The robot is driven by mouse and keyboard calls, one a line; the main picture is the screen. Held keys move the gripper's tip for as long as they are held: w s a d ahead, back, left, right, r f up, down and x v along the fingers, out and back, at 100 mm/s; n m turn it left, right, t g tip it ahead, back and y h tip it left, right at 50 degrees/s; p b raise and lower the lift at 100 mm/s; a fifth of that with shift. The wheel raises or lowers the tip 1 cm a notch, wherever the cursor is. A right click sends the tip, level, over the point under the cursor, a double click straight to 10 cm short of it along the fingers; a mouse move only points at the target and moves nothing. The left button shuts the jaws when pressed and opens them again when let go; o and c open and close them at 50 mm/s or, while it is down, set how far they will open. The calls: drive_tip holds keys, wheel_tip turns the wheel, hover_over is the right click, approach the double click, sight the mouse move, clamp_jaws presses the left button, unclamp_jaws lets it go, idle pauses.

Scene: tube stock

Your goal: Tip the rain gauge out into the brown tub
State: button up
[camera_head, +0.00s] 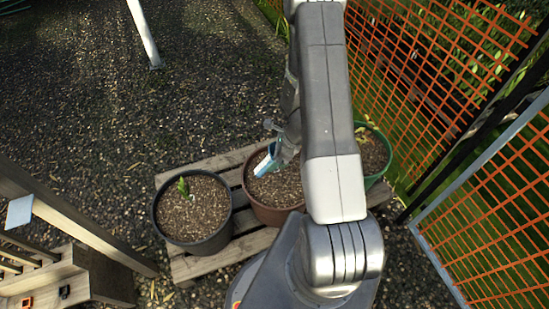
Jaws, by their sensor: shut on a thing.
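The brown tub (262,213) stands on a wooden pallet between two other tubs and is filled with brown gravelly soil. My arm hides its right part. My gripper (279,148) is above the brown tub, mostly hidden behind my arm. It is shut on a small pale blue and white piece, seemingly the rain gauge (265,164). The gauge is tilted, with its lower left end over the soil of the brown tub. I cannot tell whether anything is left inside it or whether it touches the soil.
A black tub (160,221) with a small green plant stands to the left. A green tub (385,172) is to the right, partly behind my arm. Orange mesh fencing (490,190) bounds the right side. A wooden structure (75,220) stands at the lower left.

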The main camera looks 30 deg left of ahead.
drive_tip(key=shift+f+g+y+b, duration=0.3)
drive_tip(key=shift+f+y+b, duration=0.55)
drive_tip(key=shift+b, duration=1.45)
drive_tip(key=f+y+b, duration=0.1)
drive_tip(key=b, duration=0.3)
drive_tip(key=shift+f+g+y, duration=0.15)
drive_tip(key=shift+g+y, duration=0.1)
drive_tip(key=shift+g, duration=0.05)
wheel_tip(320, 180, down, 6)
drive_tip(key=d+g+y+b, duration=0.2)
drive_tip(key=y+b, duration=0.8)
drive_tip(key=b, duration=0.7)
drive_tip(key=shift+w+d+g+b, duration=0.15)
drive_tip(key=shift+w+g+b, duration=0.3)
drive_tip(key=shift+g, duration=0.45)
drive_tip(key=shift+r+y, duration=0.25)
drive_tip(key=shift+y, duration=0.15)
idle(1.6)
